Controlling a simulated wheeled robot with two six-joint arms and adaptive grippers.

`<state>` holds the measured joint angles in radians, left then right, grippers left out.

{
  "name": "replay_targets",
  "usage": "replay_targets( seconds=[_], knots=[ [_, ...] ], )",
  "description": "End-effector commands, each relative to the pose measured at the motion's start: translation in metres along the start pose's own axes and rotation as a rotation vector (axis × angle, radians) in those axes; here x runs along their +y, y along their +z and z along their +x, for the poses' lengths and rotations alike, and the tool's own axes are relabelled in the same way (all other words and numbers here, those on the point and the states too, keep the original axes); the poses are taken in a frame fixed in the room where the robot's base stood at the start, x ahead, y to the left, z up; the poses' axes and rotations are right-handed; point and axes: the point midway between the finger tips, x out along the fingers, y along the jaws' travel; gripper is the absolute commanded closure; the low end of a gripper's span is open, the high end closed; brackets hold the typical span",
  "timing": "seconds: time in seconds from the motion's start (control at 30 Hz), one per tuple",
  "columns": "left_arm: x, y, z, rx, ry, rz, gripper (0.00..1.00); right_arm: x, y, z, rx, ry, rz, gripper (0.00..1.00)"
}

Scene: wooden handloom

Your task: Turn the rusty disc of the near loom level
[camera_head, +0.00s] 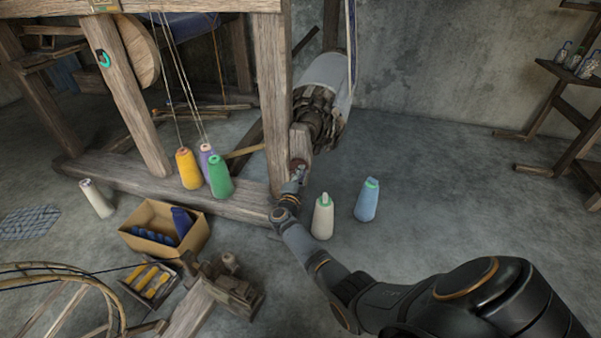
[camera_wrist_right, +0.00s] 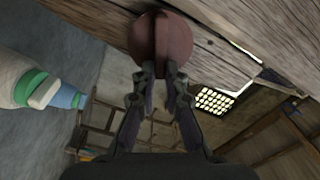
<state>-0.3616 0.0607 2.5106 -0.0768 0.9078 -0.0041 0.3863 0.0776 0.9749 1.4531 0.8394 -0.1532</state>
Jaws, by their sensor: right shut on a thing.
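The rusty disc (camera_wrist_right: 174,40) is round and reddish brown, with a dark raised bar running across it. It is set on the loom's wooden post (camera_head: 278,110). In the head view a small part of the disc (camera_head: 304,160) shows at the post's lower right side, mostly behind my gripper. My right gripper (camera_head: 297,174) reaches it from the front. In the wrist view the gripper's fingertips (camera_wrist_right: 158,72) are close together on the bar, at the disc's lower edge; their exact contact is dark. My left gripper is not in view.
A cream cone (camera_head: 322,218) and a blue cone (camera_head: 367,200) stand on the floor right of my forearm. Yellow, purple and green cones (camera_head: 221,178) stand by the loom's base beam. A cardboard box (camera_head: 190,240) lies left.

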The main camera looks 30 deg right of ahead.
Motion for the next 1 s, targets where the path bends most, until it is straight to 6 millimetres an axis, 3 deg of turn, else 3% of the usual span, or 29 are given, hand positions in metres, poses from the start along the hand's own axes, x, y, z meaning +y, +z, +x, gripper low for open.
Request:
replay_targets(
  seconds=[0.5,1.0],
  knots=[
    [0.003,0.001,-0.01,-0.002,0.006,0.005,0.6,0.011,0.002,-0.001,0.001,0.002,0.363,1.0],
    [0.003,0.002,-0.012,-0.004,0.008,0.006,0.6,0.013,0.003,-0.001,0.0,0.003,0.452,1.0]
  ],
)
